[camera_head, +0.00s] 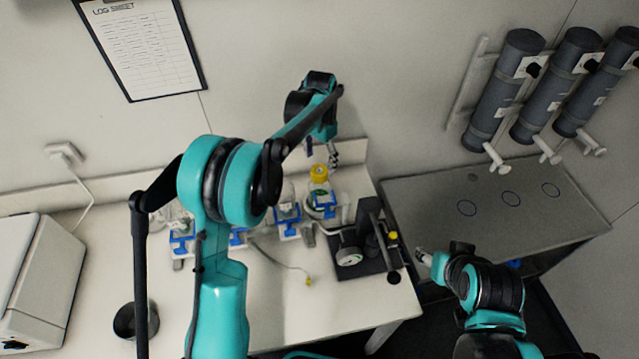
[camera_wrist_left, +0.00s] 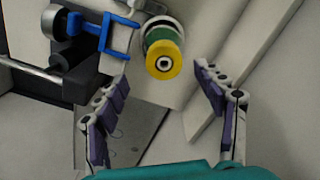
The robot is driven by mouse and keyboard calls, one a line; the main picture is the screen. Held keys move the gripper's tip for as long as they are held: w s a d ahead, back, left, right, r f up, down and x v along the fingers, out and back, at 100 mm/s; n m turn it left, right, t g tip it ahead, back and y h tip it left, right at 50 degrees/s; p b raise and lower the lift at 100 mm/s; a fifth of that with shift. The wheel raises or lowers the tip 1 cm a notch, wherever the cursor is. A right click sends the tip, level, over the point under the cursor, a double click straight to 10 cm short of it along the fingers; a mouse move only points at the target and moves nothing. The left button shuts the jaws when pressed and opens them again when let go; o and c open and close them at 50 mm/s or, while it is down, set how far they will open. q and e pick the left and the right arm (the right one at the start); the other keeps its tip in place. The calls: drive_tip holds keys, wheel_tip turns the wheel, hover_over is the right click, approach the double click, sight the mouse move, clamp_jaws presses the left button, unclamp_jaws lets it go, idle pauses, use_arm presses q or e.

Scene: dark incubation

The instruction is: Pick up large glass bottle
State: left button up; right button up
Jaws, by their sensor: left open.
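The large glass bottle (camera_head: 321,191) with a yellow cap stands upright on the white bench, near the back edge. In the left wrist view its yellow cap (camera_wrist_left: 164,60) is seen from above, with a green band below it. My left gripper (camera_head: 320,153) is above the bottle, pointing down. Its purple-padded fingers (camera_wrist_left: 162,82) are spread on either side of the cap's line, apart from it and empty. My right gripper (camera_head: 425,257) is low at the right, off the bench; its jaws are too small to read.
A blue clamp (camera_wrist_left: 118,35) sits right beside the bottle. Other blue clamps with glassware (camera_head: 288,218) stand to its left, partly behind my arm. A black stand with a gauge (camera_head: 350,256) is in front at the right. A grey table (camera_head: 440,195) lies farther right.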

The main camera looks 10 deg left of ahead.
sight(319, 173)
use_arm(q)
drive_tip(key=f, duration=0.7)
drive_tip(key=shift+w+a+f, duration=0.2)
drive_tip(key=shift+f, duration=0.2)
clamp_jaws()
